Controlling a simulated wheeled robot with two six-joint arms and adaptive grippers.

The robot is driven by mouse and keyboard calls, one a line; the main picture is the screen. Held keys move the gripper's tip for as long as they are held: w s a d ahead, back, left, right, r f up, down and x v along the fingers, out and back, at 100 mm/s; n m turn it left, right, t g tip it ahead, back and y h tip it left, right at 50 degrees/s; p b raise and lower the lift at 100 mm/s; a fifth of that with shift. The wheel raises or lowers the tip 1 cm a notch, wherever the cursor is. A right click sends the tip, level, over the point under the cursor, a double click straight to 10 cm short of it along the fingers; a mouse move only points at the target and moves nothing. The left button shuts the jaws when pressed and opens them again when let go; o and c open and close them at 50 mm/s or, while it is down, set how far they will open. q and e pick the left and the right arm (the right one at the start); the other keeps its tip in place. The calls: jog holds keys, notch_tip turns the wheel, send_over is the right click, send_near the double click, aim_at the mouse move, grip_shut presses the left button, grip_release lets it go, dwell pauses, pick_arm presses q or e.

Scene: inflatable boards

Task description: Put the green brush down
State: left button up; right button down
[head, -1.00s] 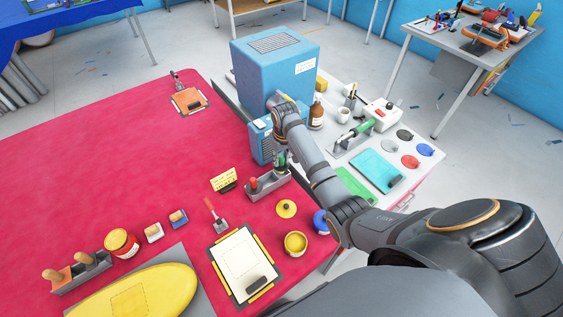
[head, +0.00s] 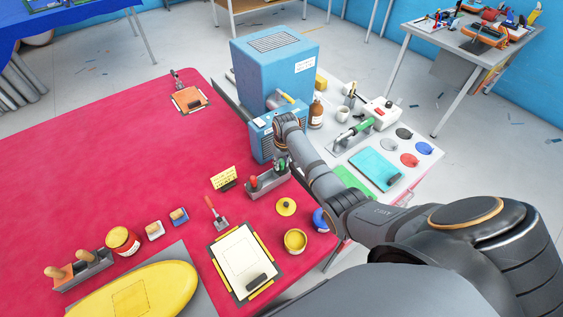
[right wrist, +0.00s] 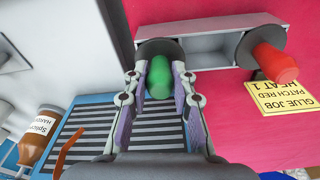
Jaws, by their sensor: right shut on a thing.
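The green brush (right wrist: 158,78) is upright between the fingers of my right gripper (right wrist: 165,92). In the head view my right gripper (head: 281,165) is over the right end of the grey brush holder (head: 268,185), largely hidden by the arm. In the right wrist view a dark collar around the green handle overlaps the end of the holder (right wrist: 210,52). I cannot tell whether it touches the holder. The red-handled brush (head: 253,183) stands in the holder's other end; it also shows in the right wrist view (right wrist: 274,64). My left gripper is out of view.
A small blue heater box (head: 262,143) with a grille stands close behind the holder. A yellow sign card (head: 223,177) is to its left.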

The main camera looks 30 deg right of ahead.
aim_at(283, 171)
jog(key=shift+f, duration=0.15)
jog(key=c, duration=1.1)
grip_release()
jog(key=shift+r, duration=0.2)
notch_tip(283, 171, up, 12)
jog(key=s+b, duration=0.1)
jog(key=shift+s+r, duration=0.2)
